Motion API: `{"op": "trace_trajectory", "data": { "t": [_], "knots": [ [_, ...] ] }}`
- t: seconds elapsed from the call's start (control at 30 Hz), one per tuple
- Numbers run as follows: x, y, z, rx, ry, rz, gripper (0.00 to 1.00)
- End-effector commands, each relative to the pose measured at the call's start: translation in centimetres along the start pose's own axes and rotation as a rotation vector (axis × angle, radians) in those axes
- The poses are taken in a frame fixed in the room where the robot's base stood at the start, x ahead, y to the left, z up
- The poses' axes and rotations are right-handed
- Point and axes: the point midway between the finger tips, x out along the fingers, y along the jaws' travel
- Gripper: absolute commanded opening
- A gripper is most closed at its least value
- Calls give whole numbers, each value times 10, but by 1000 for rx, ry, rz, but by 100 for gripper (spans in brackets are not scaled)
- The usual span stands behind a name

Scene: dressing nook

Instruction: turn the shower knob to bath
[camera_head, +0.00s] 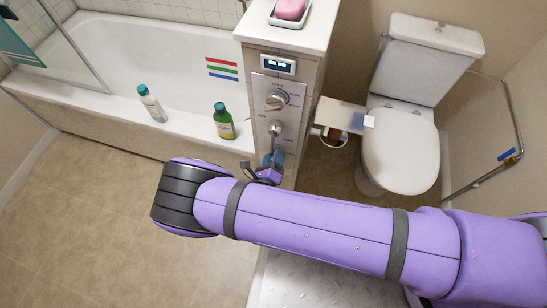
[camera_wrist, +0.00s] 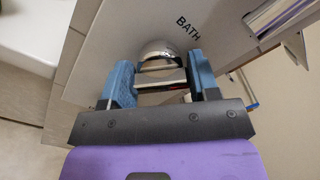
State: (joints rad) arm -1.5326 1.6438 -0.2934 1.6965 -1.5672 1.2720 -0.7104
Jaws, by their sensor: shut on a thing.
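The shower knob (camera_head: 275,128) is a chrome knob on the grey control panel (camera_head: 262,142) at the end of the bathtub, below a larger dial. In the wrist view its rounded chrome part (camera_wrist: 158,50) lies between my blue fingers, just left of the printed word BATH (camera_wrist: 188,28). My gripper (camera_head: 270,163) reaches the lower panel from below. In the wrist view my gripper (camera_wrist: 162,80) is shut on the knob, one finger on each side. The exact contact is partly hidden, and I cannot tell the knob's setting for sure.
The larger dial (camera_head: 277,100) and a small display (camera_head: 278,65) are above the knob. A green bottle (camera_head: 223,122) and a white bottle (camera_head: 151,103) stand on the bathtub rim (camera_head: 185,125). A paper holder (camera_head: 341,114) and the toilet (camera_head: 400,150) are right.

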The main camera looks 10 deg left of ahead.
Motion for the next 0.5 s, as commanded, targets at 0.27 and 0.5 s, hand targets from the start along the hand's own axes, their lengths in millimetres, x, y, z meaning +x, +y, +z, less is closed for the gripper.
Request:
{"op": "trace_trajectory", "data": {
  "t": [0.27,0.5],
  "knots": [
    [0,0,0,-258,-1,0,32],
    [0,0,1,-455,-1,0,32]
  ]
}}
